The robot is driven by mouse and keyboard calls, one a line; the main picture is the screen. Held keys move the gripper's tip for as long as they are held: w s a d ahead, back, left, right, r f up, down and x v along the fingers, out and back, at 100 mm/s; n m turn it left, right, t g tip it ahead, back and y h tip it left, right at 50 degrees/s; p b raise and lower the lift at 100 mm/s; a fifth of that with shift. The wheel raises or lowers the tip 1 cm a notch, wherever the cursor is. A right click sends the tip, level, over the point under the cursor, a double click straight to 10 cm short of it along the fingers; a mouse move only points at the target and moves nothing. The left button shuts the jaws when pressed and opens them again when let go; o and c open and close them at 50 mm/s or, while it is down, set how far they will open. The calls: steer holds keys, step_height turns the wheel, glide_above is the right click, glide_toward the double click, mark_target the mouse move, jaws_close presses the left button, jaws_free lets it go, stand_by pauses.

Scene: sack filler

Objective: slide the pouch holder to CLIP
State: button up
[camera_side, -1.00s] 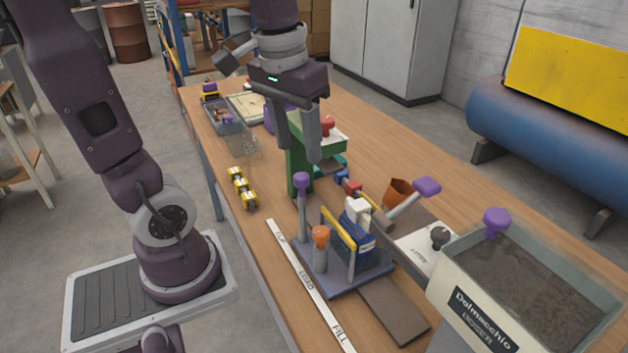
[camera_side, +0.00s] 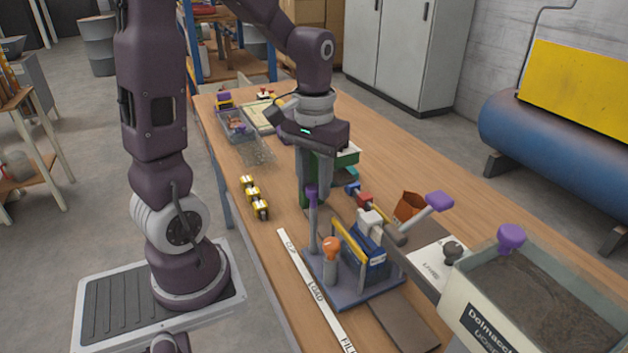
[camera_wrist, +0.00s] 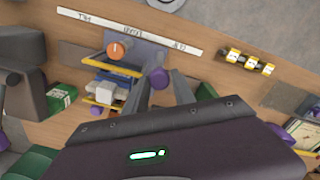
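The pouch holder (camera_side: 352,290) is a blue-grey plate with a yellow bar and a dark blue pouch (camera_side: 370,256) standing on it, beside the LOAD part of the white strip (camera_side: 305,272) marked CLIP, LOAD, FILL. A grey post with a purple knob (camera_side: 311,192) rises at its CLIP-side end. An orange knob (camera_side: 331,243) stands nearer the strip. My gripper (camera_side: 317,202) points down close to the purple knob. In the wrist view the fingers (camera_wrist: 163,82) are apart, with the purple knob (camera_wrist: 157,77) by their tips. I cannot tell whether they touch it.
A green stand (camera_side: 345,155) is behind my gripper. Several yellow-and-black blocks (camera_side: 254,197) lie left of the strip. A purple-ended lever (camera_side: 437,202) and an orange-brown pot (camera_side: 408,206) are right of the holder. The dosing box (camera_side: 500,325) is at the front right.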

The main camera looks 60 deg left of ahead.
jaws_close()
stand_by(1.1)
